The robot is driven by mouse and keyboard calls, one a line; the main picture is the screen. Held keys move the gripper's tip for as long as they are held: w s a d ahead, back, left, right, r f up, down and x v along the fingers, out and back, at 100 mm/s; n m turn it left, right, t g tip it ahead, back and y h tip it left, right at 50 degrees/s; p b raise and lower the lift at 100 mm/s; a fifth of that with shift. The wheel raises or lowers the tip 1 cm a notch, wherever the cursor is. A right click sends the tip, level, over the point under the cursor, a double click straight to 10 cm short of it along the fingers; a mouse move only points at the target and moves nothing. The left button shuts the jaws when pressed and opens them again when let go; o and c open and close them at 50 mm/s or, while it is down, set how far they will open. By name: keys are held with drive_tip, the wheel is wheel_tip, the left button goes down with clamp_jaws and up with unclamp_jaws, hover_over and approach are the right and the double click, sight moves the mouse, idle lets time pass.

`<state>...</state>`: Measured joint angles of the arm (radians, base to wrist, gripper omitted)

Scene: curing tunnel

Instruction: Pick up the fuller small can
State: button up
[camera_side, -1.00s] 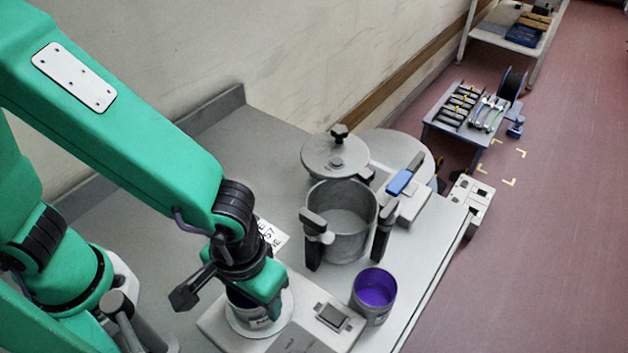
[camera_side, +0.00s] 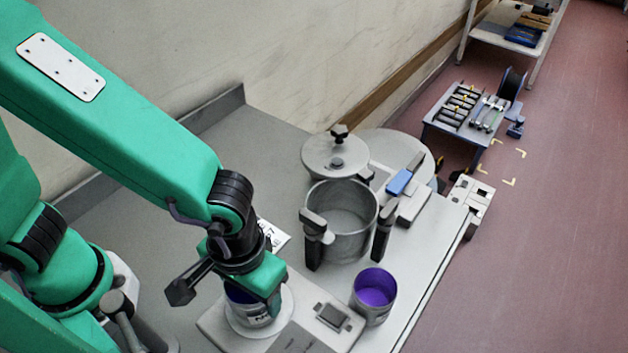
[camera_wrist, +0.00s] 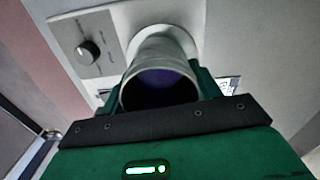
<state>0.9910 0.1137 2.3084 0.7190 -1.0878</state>
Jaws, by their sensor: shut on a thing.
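A small grey can with dark purple contents (camera_side: 258,318) is in my gripper (camera_side: 250,290), over or on the round plate of a scale at the lower middle of the side view. The can (camera_wrist: 160,60) fills the middle of the wrist view, its open mouth facing the camera. My gripper (camera_wrist: 158,88) is shut on it, with green jaws at both sides. A second small can (camera_side: 373,297) with bright purple contents stands to the right on the bench, apart from my gripper. The gripper and arm hide part of the held can's top in the side view.
A large grey pot (camera_side: 345,225) with two black-handled clamps stands behind the cans. A lid with a knob (camera_side: 335,155) lies beyond it. A white label (camera_side: 272,235) lies on the bench. The left back of the bench is clear.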

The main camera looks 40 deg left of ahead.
wheel_tip(320, 180, up, 8)
drive_tip(key=shift+r, duration=0.2)
idle(0.8)
drive_tip(key=shift+r, duration=0.15)
idle(0.7)
